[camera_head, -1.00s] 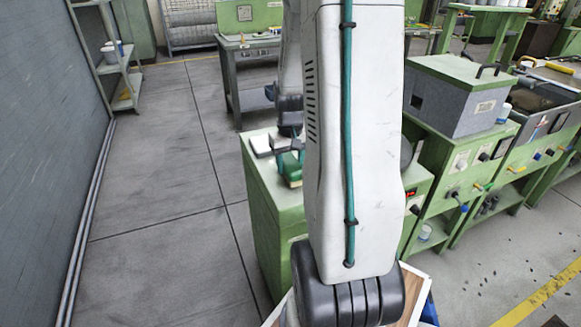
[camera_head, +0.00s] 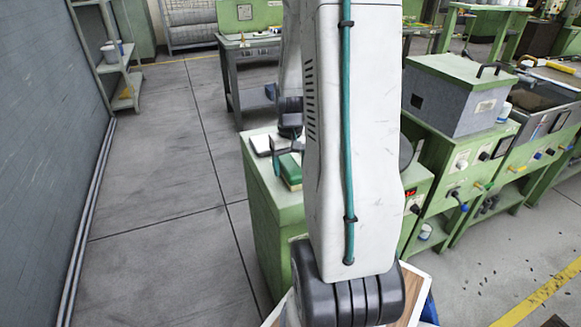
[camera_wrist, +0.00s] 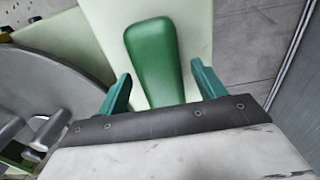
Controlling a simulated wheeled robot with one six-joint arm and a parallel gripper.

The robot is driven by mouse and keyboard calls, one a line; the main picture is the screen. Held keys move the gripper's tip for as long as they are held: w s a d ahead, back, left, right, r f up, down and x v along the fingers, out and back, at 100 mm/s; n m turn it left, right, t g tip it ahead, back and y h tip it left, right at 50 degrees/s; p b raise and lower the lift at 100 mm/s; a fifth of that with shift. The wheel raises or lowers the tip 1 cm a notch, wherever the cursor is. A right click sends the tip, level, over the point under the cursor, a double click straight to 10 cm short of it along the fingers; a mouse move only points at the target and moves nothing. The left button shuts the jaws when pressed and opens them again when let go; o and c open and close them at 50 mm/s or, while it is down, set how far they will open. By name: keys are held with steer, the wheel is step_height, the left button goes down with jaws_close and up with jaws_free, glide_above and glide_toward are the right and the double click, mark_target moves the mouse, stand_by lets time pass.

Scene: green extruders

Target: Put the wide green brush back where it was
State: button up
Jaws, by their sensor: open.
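The wide green brush (camera_head: 291,172) lies on the pale green top of a cabinet (camera_head: 262,200), near its left side. In the wrist view the brush (camera_wrist: 155,62) shows as a long, smooth green shape, wider at its far end. My gripper (camera_wrist: 163,88) is open, with one teal finger on each side of the brush's near end and gaps between. In the head view the gripper (camera_head: 287,150) is just behind the brush, partly hidden by my arm. The brush's underside is hidden.
A small white object with a dark edge (camera_head: 261,144) lies on the cabinet top beside the gripper. A large round grey metal part (camera_wrist: 50,110) stands left in the wrist view. A grey box (camera_head: 458,98) and green machines are to the right. Floor to the left is clear.

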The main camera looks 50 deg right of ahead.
mark_target(291, 165)
step_height(291, 165, up, 11)
steer(key=a+r+n, duration=0.1)
steer(key=a+r, duration=0.3)
steer(key=a, duration=0.4)
steer(key=a+r+n, duration=0.2)
steer(key=a+r, duration=0.1)
steer(key=a, duration=0.5)
steer(key=s+a+r+n+t, duration=0.1)
steer(key=s+a+r+n, duration=0.1)
steer(key=s+a, duration=1)
steer(key=shift+s+a+n, duration=0.2)
steer(key=shift+a+n, duration=0.5)
steer(key=shift+a, duration=0.4)
